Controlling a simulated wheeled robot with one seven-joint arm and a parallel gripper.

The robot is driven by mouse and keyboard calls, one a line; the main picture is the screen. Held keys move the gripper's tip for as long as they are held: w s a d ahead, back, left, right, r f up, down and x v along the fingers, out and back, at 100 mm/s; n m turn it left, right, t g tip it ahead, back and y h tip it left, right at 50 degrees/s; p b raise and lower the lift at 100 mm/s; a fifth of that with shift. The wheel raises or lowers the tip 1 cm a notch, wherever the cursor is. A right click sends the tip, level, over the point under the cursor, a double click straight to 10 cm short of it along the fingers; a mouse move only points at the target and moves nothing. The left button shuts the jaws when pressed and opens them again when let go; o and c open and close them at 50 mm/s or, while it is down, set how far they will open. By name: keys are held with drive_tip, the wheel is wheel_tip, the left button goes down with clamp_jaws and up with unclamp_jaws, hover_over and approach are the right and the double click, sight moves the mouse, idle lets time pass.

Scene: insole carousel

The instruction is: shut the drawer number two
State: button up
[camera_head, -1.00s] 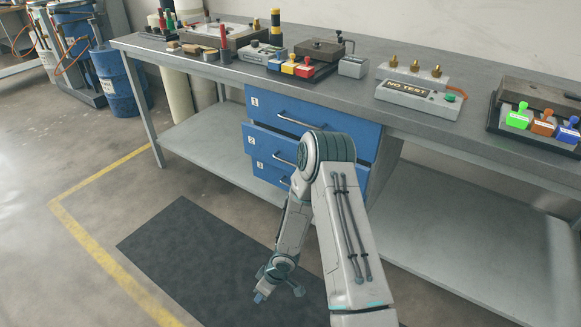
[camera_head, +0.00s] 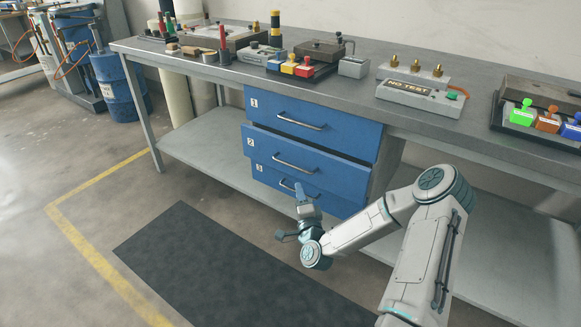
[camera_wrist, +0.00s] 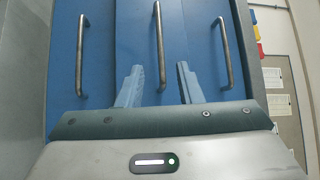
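Drawer number two (camera_head: 330,166) is the middle blue drawer, labelled 2. It stands partly open, its front jutting out beyond drawer one, with a dark gap along its top edge. Its bar handle (camera_head: 294,164) is clear in the head view. My gripper (camera_head: 300,188) is in front of the lower drawers, below that handle. In the wrist view my gripper (camera_wrist: 159,76) has its two blue fingers apart with nothing held between them. The middle handle (camera_wrist: 158,40) lines up between the fingers in that view; I cannot tell the exact distance to it.
Drawer one (camera_head: 340,129) above looks shut; drawer three (camera_head: 335,199) below is partly hidden by my gripper. The grey workbench (camera_head: 225,74) carries stamps and test devices. A dark mat (camera_head: 200,255) lies on the floor in front, otherwise clear.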

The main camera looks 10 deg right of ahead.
sight(291, 165)
drive_tip(key=w, duration=0.4)
drive_tip(key=w+r+b, duration=0.1)
drive_tip(key=w, duration=0.4)
drive_tip(key=w+b, duration=0.1)
drive_tip(key=w, duration=0.3)
drive_tip(key=shift+w+d+r, duration=0.15)
drive_tip(key=shift+r, duration=0.25)
